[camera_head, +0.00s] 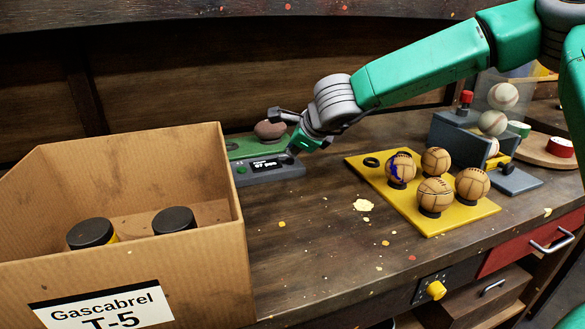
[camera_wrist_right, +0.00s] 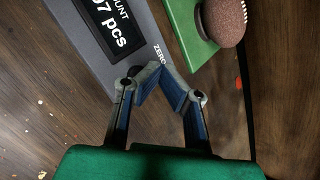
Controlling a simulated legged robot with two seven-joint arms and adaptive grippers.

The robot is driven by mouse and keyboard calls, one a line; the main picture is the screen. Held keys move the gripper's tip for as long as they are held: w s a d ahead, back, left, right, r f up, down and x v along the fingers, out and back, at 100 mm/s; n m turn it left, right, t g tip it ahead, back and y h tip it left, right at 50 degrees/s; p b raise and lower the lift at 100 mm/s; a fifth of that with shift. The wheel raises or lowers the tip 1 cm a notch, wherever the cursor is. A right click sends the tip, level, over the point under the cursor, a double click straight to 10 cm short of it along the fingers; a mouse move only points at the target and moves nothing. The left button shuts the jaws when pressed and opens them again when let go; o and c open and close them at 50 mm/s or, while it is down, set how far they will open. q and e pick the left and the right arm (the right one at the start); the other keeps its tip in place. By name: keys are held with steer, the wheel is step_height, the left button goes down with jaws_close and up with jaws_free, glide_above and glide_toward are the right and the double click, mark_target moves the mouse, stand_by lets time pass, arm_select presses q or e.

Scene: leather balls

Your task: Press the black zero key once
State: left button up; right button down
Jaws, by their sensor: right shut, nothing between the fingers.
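The grey counting scale (camera_head: 270,174) sits on the bench beyond the cardboard box, with a lit display (camera_head: 265,164). In the right wrist view the display (camera_wrist_right: 110,22) reads in part "97 pcs", and the word ZERO (camera_wrist_right: 160,52) is printed near the panel's edge. My right gripper (camera_head: 292,149) is shut and empty, its tips close over the scale's right end. In the wrist view its tips (camera_wrist_right: 160,70) are just below the ZERO label. The black zero key is largely hidden behind the fingers, and I cannot tell whether they touch it. My left gripper is out of view.
A brown ball (camera_head: 270,130) rests on the scale's green plate (camera_head: 242,148). The cardboard box (camera_head: 215,262) holds two black-lidded jars (camera_head: 174,219). A yellow board (camera_head: 455,221) carries several leather balls (camera_head: 435,194). The bench between box and board is mostly clear.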

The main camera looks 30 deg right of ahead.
steer(key=shift+a+r, duration=0.25)
steer(key=shift+a, duration=0.4)
steer(key=shift+d+f, duration=0.25)
steer(key=shift+d, duration=0.5)
steer(key=shift+a+r, duration=0.2)
steer(key=shift+a, duration=0.4)
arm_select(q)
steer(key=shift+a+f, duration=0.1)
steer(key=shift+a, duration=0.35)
arm_select(e)
steer(key=shift+d, duration=0.15)
steer(key=shift+d+f, duration=0.4)
steer(key=shift+f, duration=0.1)
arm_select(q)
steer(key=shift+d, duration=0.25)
arm_select(e)
steer(key=shift+a, duration=0.1)
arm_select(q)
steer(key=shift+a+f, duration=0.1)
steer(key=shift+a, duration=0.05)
arm_select(e)
steer(key=shift+a, duration=0.15)
